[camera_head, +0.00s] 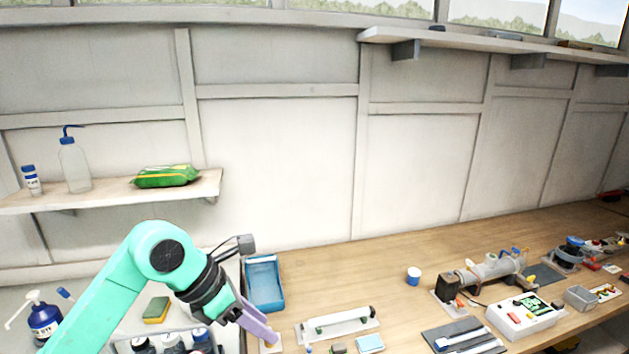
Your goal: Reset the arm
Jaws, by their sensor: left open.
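My left arm comes in from the lower left, teal with a black wrist. My left gripper (268,338) has purple fingers and points down at the near left edge of the wooden bench (370,272). It is open, and I see nothing held between the fingers. A small pale item (272,347) lies by the fingertips; I cannot tell whether they touch it. My right gripper is not in view.
A blue tray (264,284) sits beside my wrist. A white holder with a tube (338,324) lies to the right. The metal reactor cylinder (490,270) and white control box (525,315) stand further right. A wall shelf (110,192) hangs left. The bench's back middle is clear.

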